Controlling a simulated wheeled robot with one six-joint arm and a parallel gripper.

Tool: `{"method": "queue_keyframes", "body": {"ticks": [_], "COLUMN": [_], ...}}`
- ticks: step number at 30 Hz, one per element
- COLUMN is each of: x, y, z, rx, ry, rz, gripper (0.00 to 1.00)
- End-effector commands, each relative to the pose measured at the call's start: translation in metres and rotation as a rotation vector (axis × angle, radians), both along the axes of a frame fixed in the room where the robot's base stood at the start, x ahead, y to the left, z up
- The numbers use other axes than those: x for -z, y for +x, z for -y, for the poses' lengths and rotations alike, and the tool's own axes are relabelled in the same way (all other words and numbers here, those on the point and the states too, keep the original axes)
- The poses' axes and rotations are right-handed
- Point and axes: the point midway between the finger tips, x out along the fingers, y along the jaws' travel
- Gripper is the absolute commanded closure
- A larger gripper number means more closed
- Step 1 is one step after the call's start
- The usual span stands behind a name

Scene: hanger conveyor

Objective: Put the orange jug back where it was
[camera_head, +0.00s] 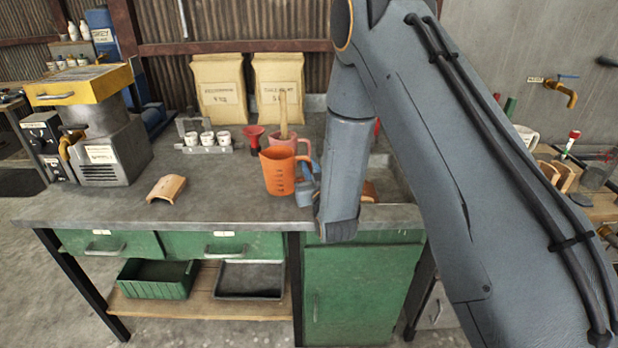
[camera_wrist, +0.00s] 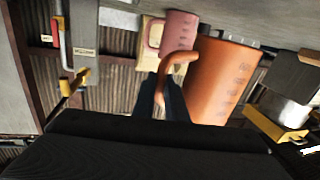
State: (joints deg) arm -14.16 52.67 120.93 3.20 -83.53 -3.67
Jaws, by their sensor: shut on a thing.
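The orange jug (camera_head: 279,172) is upright at the middle of the grey workbench (camera_head: 222,187), with dark measuring marks on its side. Its handle is on the right, toward my gripper (camera_head: 307,187). In the wrist view the orange jug (camera_wrist: 222,80) fills the right of centre, and my gripper's dark fingers (camera_wrist: 168,98) are shut on its handle. My arm hides part of the bench behind. Whether the jug's base touches the bench or hangs just above it, I cannot tell.
A pink jug (camera_head: 289,146) with a wooden stick stands close behind the orange jug. A red funnel (camera_head: 252,137) and a rack of white cups (camera_head: 208,141) are to the left. A curved tan piece (camera_head: 166,188) lies at the front left. The bench between is clear.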

Motion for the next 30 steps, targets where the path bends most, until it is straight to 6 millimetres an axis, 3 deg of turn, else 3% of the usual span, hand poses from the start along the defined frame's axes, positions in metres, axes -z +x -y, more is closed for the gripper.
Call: {"method": "queue_keyframes", "body": {"ticks": [10,23,24,27,30], "x": [0.037,0.043,0.043,0.043,0.043], "y": [0.0,0.0,0.0,0.0,0.0], "z": [0.001,0.001,0.001,0.001,0.001], "rx": [0.002,0.001,0.001,0.001,0.001], "ry": [0.0,0.0,0.0,0.0,0.0], "rz": [-0.001,0.0,-0.001,-0.001,-0.001], "gripper": [1.0,1.0,0.87,0.7,0.69]}}
